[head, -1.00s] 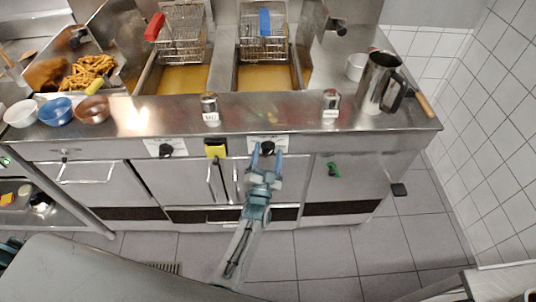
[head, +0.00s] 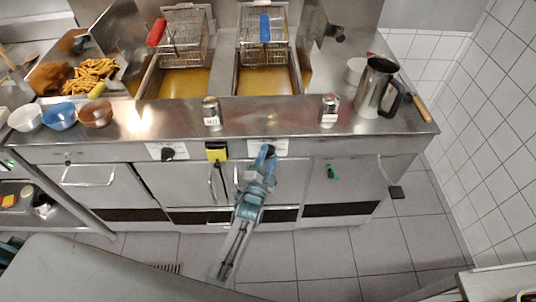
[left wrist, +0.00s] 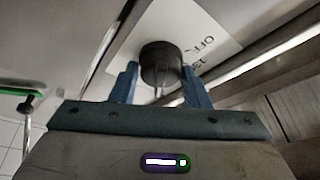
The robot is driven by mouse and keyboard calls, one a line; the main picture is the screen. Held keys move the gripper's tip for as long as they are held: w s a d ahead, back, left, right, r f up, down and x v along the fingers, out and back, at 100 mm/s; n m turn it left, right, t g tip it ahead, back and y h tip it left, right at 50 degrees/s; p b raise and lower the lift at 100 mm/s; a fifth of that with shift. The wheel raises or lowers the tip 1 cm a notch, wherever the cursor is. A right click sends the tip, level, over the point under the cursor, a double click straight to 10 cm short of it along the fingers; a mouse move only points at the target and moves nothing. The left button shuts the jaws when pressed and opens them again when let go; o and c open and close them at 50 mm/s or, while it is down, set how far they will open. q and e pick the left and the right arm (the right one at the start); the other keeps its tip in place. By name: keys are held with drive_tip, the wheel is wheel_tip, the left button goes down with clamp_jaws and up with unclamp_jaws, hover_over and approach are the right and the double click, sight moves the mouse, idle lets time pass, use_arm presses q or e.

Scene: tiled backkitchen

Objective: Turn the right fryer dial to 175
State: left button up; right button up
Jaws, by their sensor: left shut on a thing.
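The right fryer dial (left wrist: 160,62) is a black round knob on a white label plate (left wrist: 205,35) in the left wrist view. The plate shows "OFF" and part of a number; the dial's setting cannot be read. My left gripper (left wrist: 160,82) has one blue finger on each side of the dial and is shut on it. In the head view my left gripper (head: 267,152) reaches up to the front panel and largely hides the dial. My right gripper is not in view.
The left fryer dial (head: 168,154) and a yellow block (head: 216,151) are on the panel to the left. Cans, a steel jug (head: 374,88) and bowls stand on the counter above. Open floor lies below.

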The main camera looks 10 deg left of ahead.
use_arm(q)
drive_tip(key=o, duration=1)
drive_tip(key=shift+c, duration=0.2)
drive_tip(key=shift+s, duration=0.1)
drive_tip(key=b+v, duration=0.2)
drive_tip(key=v, duration=0.8)
drive_tip(key=shift+s+b, duration=0.35)
drive_tip(key=shift+a+f, duration=0.1)
